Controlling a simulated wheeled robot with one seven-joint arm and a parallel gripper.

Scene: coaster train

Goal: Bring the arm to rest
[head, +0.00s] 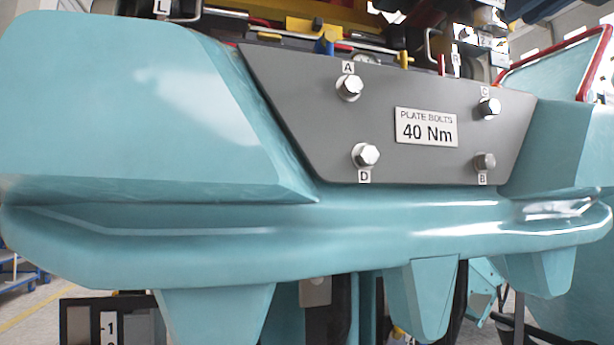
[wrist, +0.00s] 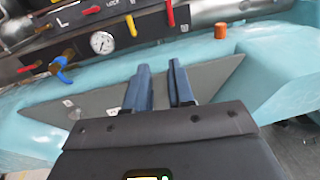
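My gripper (wrist: 159,68) shows in the wrist view, its two blue fingers apart with a gap and nothing between them. It is over the teal car front, with the grey plate (wrist: 200,84) beneath and beyond the fingers. In the head view the grey plate (head: 300,95) carries bolts labelled A (head: 349,88), C (head: 490,107), D (head: 365,155) and B (head: 484,162), and a "PLATE BOLTS 40 Nm" sign (head: 426,127). I cannot make out my gripper in the head view.
The teal body (head: 120,120) fills most of the head view. Behind the plate in the wrist view are a dial gauge (wrist: 102,42), a blue valve handle (wrist: 62,70), a yellow lever (wrist: 131,26), a red lever (wrist: 169,13) and an orange cap (wrist: 220,31). Floor shows at lower right.

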